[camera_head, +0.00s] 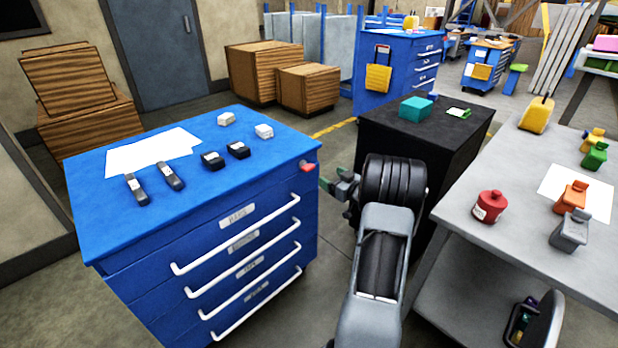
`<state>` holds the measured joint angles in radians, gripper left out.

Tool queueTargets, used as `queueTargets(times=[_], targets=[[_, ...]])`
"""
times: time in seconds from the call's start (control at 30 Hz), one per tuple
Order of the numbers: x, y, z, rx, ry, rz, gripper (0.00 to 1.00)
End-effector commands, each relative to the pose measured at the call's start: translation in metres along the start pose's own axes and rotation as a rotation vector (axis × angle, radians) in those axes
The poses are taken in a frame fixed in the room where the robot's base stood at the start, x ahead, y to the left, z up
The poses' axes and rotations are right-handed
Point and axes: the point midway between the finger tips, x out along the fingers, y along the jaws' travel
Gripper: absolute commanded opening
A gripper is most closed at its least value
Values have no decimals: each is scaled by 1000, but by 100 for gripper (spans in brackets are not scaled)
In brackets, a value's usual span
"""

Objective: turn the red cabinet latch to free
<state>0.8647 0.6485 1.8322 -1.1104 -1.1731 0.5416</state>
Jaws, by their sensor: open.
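The red latch (307,167) is a small red piece at the upper right front corner of the blue drawer cabinet (220,185). My gripper (325,184), with green-tipped fingers, is just to the right of the latch and slightly lower in the picture. It points left toward the cabinet, and its jaws are open and empty. A small gap shows between the fingers and the latch. The latch is too small to tell which way it is turned. My wrist partly hides the gripper's rear.
The cabinet has several white drawer handles (240,238) jutting from its front. A black cabinet (450,135) stands behind my arm. A grey table (530,180) with a red canister (489,206) stands at right. Wooden crates (265,75) are at the back.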

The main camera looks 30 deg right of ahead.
Motion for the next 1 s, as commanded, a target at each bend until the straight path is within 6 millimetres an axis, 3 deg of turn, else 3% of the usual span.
queueTargets(times=[0.03,0.1,0.27,0.7,1.0], targets=[[-5,4,13,14,17,-19,77],[-9,5,20,27,36,-44,77],[-1,5,24,39,56,-71,77],[80,-1,19,39,56,-70,77],[115,-3,17,39,56,-68,77]])
